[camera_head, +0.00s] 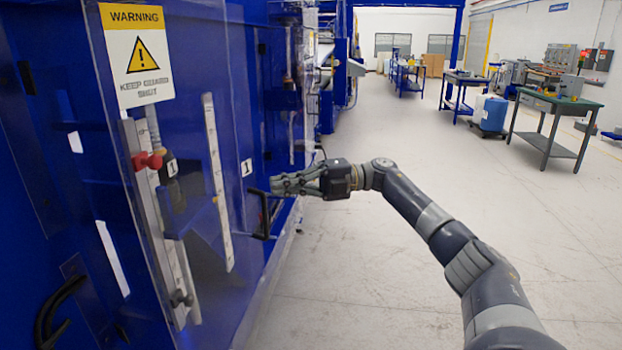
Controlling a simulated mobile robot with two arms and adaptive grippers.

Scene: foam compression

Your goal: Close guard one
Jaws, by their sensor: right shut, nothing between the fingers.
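Guard one is a clear panel (228,130) on the blue machine at the left, marked with a white "1" label (247,168). A yellow and white warning sign (138,55) is at its upper left. A black handle (262,213) stands out near its right side. I cannot tell whether the panel sits fully against its frame. My right gripper (275,184) is shut and empty, pointing left, just above and beside the handle. I cannot tell whether its fingertips touch the handle or panel. My left gripper is not in view.
A green-topped table (560,101), a blue drum (493,113) and other workbenches stand far back right. The pale floor (370,270) beside the machine is clear.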

